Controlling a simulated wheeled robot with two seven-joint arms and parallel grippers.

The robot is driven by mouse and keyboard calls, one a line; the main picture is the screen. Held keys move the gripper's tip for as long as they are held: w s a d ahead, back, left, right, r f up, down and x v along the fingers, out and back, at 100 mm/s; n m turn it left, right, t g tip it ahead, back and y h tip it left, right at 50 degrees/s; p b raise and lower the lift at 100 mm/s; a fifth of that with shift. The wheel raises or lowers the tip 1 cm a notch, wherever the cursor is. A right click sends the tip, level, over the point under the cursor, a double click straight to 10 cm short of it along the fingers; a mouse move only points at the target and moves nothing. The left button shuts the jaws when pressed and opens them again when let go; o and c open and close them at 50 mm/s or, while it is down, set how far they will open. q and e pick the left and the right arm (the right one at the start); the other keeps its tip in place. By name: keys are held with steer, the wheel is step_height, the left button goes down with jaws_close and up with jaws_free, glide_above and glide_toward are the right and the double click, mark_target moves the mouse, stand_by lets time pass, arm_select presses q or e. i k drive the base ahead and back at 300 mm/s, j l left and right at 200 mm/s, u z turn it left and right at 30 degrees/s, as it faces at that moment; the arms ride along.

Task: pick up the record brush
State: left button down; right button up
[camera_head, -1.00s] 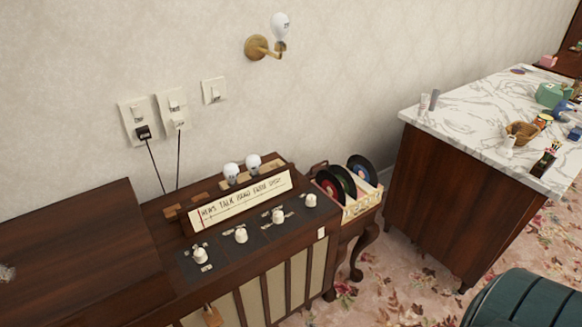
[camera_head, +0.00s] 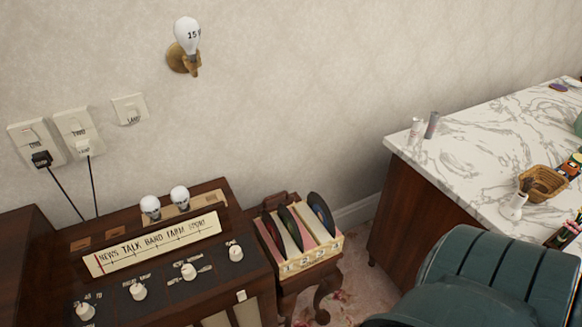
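I cannot make out a record brush for certain. A small dark brown object (camera_head: 277,201) shows at the back left of the record crate, and I cannot tell whether it is the brush or part of something else. The pale record crate (camera_head: 312,257) stands on a small dark wooden table with curved legs and holds several upright records (camera_head: 291,228). Neither of my grippers is in view.
The wooden radio cabinet (camera_head: 205,283) with knobs and two bulbs stands left of the crate. At right are a marble-topped counter (camera_head: 470,150), with a basket (camera_head: 543,183) and small items on it, and a green upholstered chair (camera_head: 500,275). Wall switches (camera_head: 75,135) have hanging cords.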

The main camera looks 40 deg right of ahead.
mark_target(270, 204)
steer(key=l, duration=0.9)
steer(key=k+l, duration=0.1)
steer(key=l, duration=0.8)
